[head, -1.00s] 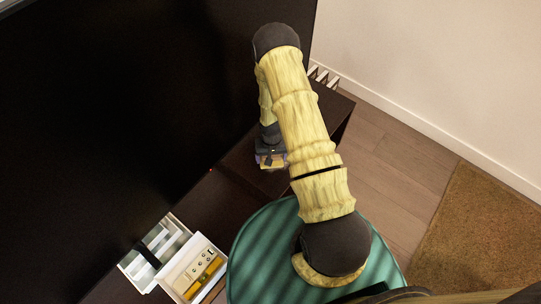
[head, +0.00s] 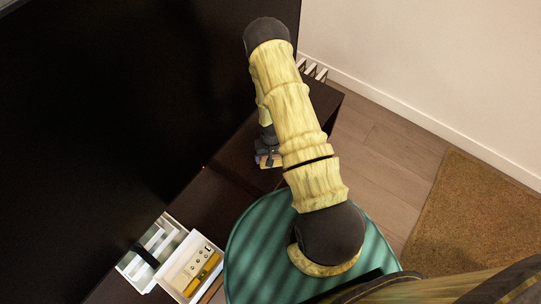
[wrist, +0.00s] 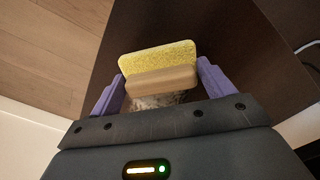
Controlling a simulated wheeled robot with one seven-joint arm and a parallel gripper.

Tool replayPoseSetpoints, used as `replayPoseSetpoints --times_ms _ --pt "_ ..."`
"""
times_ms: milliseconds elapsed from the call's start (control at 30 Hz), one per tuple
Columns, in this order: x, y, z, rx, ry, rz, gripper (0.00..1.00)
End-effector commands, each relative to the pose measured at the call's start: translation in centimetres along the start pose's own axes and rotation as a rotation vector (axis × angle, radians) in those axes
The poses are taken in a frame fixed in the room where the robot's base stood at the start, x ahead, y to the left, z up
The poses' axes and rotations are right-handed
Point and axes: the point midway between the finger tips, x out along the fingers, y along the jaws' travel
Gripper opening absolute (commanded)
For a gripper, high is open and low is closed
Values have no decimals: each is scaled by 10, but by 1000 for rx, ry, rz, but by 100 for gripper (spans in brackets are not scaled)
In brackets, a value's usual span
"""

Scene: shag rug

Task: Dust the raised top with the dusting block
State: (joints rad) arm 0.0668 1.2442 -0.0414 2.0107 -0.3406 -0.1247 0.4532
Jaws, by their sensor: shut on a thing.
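The dusting block (wrist: 158,58) has a yellow sponge-like layer on a tan wooden back. My gripper (wrist: 160,75) is shut on it, with one purple finger at each end. In the head view, my gripper (head: 266,155) and a small part of the block (head: 274,163) show beside my forearm, over the raised top (head: 222,188). The top is a long, dark brown surface below a big black screen. Whether the block touches the top cannot be told. A greyish fuzzy patch (wrist: 160,100) shows just behind the block; part of it is hidden by my gripper.
White boxes or cases (head: 190,262), one with yellow inside, stand on the near end of the top. White pointed pieces (head: 313,70) stand at its far end. A round green striped seat (head: 250,250) is beside the top. Wooden floor and a brown rug (head: 475,215) lie right.

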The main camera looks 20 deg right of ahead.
Motion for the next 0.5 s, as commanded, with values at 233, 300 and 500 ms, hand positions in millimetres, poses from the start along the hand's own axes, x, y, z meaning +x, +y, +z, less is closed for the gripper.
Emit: replayPoseSetpoints --times_ms 233,300,500 --pt "0 14 16 3 -10 5 54" --pt "0 17 19 3 -11 5 54" --pt "-1 25 26 2 -8 4 54"
